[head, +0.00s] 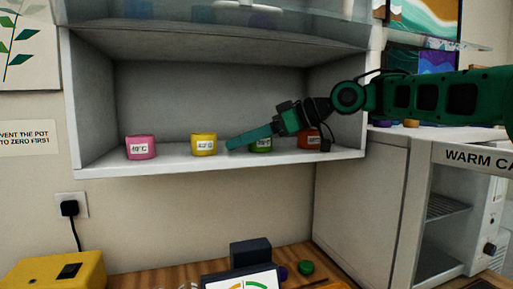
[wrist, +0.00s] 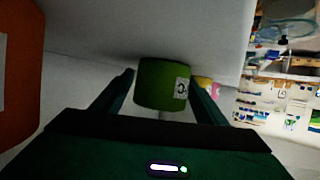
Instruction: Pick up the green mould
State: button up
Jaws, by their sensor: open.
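The green mould (head: 261,146) stands on the shelf, partly hidden behind my gripper in the head view. It is a short round pot with a white label. In the wrist view the green mould (wrist: 160,84) sits between the two fingers of my gripper (wrist: 162,90), toward their tips. My gripper also shows in the head view (head: 232,145), reaching in from the right along the shelf. Its fingers are apart, one on each side of the mould. I cannot tell whether either finger touches it.
A pink pot (head: 140,147) and a yellow pot (head: 204,144) stand left of the green mould. An orange pot (head: 308,139) stands to its right, close to my arm. The shelf (head: 100,160) has side walls and a front edge. A warming cabinet (head: 440,215) is at lower right.

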jog(key=shift+a+f, duration=0.1)
jog(key=shift+a, duration=0.15)
jog(key=c, duration=1.1)
jog(key=shift+c, duration=0.2)
